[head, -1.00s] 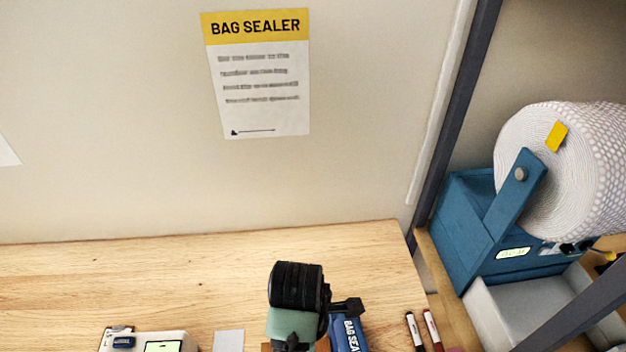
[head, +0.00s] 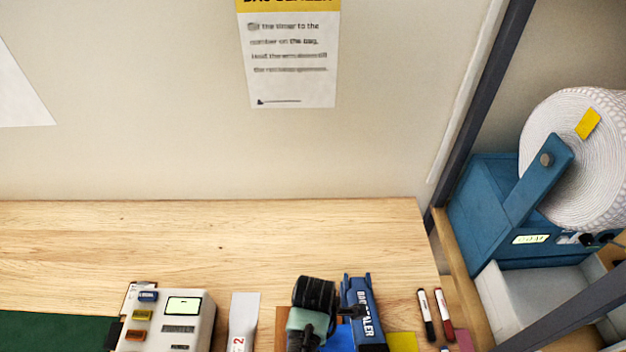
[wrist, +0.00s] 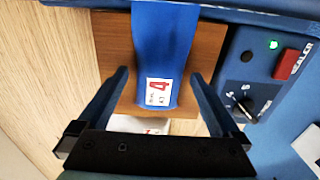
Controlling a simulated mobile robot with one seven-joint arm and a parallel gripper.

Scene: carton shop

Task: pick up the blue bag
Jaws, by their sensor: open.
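The blue bag (wrist: 163,45) lies flat on a brown board in the wrist view, with a white label bearing a red 4 at its near end. My gripper (wrist: 158,76) is open, one finger on each side of the bag, both apart from it in the picture. I cannot tell how high the fingers are above the board. In the head view a strip of the blue bag (head: 338,340) shows beside my arm, which hides the rest of it and my fingers.
The blue bag sealer (head: 362,312) stands right beside the bag; its dial, green light and red switch (wrist: 286,64) show close to my right finger. A white bag marked 2 (head: 243,322) and a box with a screen (head: 170,325) are to the left. Markers (head: 426,314) lie right.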

